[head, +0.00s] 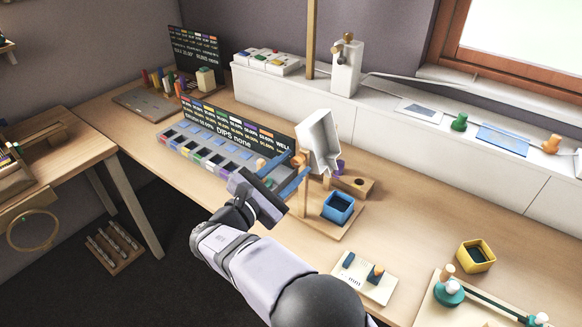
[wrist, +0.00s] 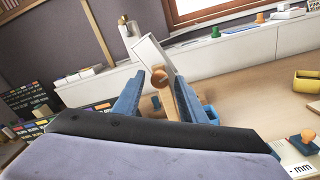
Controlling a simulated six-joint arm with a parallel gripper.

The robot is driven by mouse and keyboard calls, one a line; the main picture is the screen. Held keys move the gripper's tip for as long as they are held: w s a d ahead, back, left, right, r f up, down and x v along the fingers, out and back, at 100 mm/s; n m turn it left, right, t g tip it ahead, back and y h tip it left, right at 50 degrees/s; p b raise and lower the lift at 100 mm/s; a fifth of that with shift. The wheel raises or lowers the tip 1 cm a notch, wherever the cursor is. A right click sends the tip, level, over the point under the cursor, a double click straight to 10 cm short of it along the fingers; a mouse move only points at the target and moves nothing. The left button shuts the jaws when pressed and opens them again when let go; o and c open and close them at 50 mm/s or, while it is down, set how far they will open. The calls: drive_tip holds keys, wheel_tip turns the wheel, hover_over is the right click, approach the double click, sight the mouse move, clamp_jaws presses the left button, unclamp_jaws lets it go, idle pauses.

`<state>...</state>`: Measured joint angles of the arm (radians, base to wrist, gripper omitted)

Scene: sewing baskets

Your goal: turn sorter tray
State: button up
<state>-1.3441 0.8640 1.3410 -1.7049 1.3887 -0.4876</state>
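The sorter tray (head: 319,138) is a white, shallow, open-sided tray, tilted up on a wooden stand (head: 312,222). It also shows in the wrist view (wrist: 148,52), leaning. A round wooden knob (wrist: 160,77) sits at its near side, on the stand. My gripper (head: 297,164) reaches the stand from the lower left, its two blue fingers apart. In the wrist view, the knob shows in the gap between the fingers, with space on both sides. I cannot tell whether it is between the fingertips or just beyond them. A blue bin (head: 339,207) stands on the stand's base, right of my gripper.
A compartmented case (head: 197,150) with a dark label board (head: 235,125) is left of my gripper. A purple cup (head: 341,167) is partly hidden behind the tray. Bare tabletop (head: 415,215) lies between.

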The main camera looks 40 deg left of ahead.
drive_tip(key=s+b, duration=0.1)
drive_tip(key=s, duration=0.6)
drive_tip(key=shift+s, duration=0.15)
idle(0.3)
idle(0.4)
